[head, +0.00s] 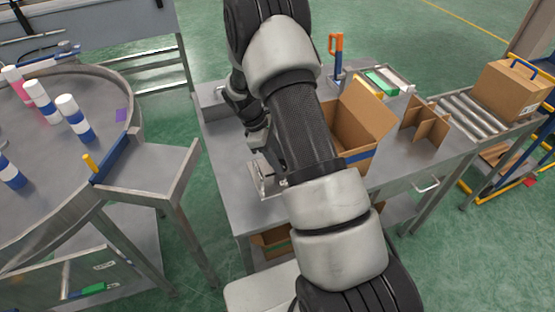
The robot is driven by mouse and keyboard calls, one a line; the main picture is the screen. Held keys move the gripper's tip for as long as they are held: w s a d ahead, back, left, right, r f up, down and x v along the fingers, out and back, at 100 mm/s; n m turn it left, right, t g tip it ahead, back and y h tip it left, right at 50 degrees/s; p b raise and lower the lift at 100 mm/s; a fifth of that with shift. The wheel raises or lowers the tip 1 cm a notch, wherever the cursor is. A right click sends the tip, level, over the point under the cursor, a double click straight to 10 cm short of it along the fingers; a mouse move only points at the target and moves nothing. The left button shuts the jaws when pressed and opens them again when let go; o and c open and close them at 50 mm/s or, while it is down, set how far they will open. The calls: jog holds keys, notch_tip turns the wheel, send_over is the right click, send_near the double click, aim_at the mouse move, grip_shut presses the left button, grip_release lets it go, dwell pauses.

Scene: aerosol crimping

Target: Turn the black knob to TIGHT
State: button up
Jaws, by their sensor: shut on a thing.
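My gripper (260,140) is low over the grey steel bench, at its left part, largely covered by my own forearm. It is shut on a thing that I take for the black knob. The knob itself cannot be made out behind the dark wrist and fingers, and neither can its marking or which way it points. A small metal bracket (261,180) stands on the bench just below the gripper in the picture.
A roller conveyor (470,112) carries a closed box (508,88). The round table (60,190) at left holds several cans.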

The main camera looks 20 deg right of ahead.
jog(key=shift+w+d+m+g+y, duration=0.1)
jog(key=shift+m+g+y, duration=0.2)
jog(key=shift+m, duration=0.5)
jog(key=o, duration=1.1)
jog(key=shift+c, duration=0.2)
jog(key=v, duration=1.7)
jog(key=shift+r+p, duration=0.15)
jog(key=shift+p, duration=0.15)
jog(key=shift+r, duration=0.1)
